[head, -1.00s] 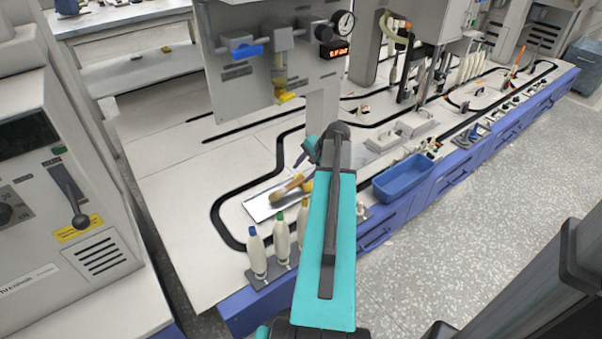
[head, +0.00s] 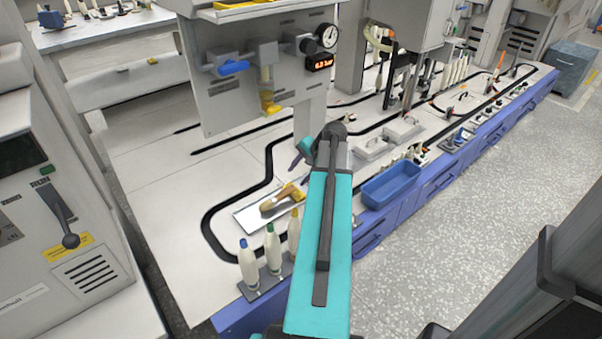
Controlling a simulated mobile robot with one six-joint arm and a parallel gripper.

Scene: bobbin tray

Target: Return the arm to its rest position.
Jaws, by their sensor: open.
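My arm's teal link (head: 312,265) rises from the bottom middle of the head view to a dark joint over the bench. My gripper (head: 297,160) shows only in part, as a small dark tip beside a teal piece left of that joint. It is above the bench, behind the tray, and I see nothing held in it. The shallow metallic tray (head: 245,219) lies on the bench with yellow and brown bobbin-like pieces (head: 283,198) on it. The arm hides part of the tray's right side.
Several pale bobbins with coloured tips (head: 272,248) stand upright on a dark holder at the bench's front edge. A blue bin (head: 391,184) is right of the arm. A grey panel with a gauge (head: 235,85) hangs behind. Open floor (head: 480,200) lies to the right.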

